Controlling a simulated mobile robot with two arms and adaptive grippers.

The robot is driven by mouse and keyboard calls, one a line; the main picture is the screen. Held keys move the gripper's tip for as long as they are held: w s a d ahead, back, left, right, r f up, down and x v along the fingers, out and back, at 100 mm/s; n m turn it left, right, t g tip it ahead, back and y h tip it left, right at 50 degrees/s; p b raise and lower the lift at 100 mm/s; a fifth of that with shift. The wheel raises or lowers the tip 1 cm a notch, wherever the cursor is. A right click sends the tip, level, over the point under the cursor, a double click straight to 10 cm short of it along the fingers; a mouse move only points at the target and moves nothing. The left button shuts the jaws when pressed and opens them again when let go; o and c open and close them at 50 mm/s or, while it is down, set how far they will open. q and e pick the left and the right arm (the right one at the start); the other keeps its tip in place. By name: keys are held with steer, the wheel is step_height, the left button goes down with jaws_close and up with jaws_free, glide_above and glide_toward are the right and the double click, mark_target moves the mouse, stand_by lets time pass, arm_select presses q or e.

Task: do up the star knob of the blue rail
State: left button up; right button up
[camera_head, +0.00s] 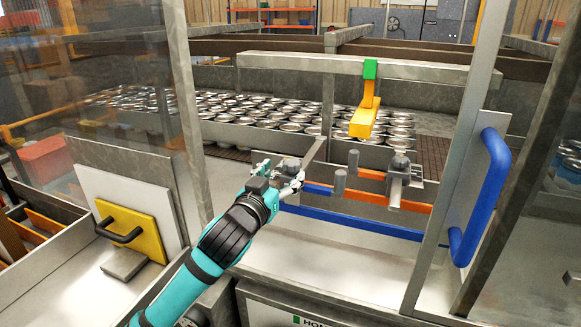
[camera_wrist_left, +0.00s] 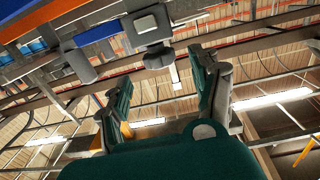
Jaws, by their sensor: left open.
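The blue rail (camera_head: 352,223) runs across the front of the roller curve, and a short blue piece (camera_head: 318,189) shows beside my left gripper. My left gripper (camera_head: 284,173) is open at the left end of the rails. A grey clamp with a knob (camera_head: 289,162) is at its fingers and partly hidden by them. In the left wrist view a blue bar (camera_wrist_left: 97,32) leads to a grey block (camera_wrist_left: 147,27) with a rounded grey knob (camera_wrist_left: 158,57), beyond the open fingers (camera_wrist_left: 162,75). Nothing shows held; contact cannot be told.
An orange rail (camera_head: 415,207) carries another grey clamp and knob (camera_head: 398,168) to the right. Grey posts (camera_head: 338,181) stand between. Cans (camera_head: 260,115) fill the conveyor behind. A blue handle (camera_head: 482,195) is on the right panel, a yellow plate (camera_head: 132,232) on the left.

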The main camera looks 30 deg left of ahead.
mark_target(284, 165)
arm_select(q)
steer(key=p+x, duration=0.1)
steer(key=x, duration=0.4)
steer(key=shift+w, duration=0.2)
steer(key=c, duration=1.2)
steer(key=shift+h, duration=0.3)
steer(key=m+h, duration=0.1)
steer(key=m+h+p, duration=0.1)
steer(key=h+p, duration=0.1)
steer(key=shift+a+r+m+h, duration=0.1)
steer(key=shift+a+m+h, duration=0.15)
steer(key=shift+m+h, duration=0.15)
steer(key=shift+a+m+h+p, duration=0.1)
steer(key=shift+m+h+p, duration=0.7)
steer(key=shift+m+h, duration=1)
steer(key=shift+h, duration=0.7)
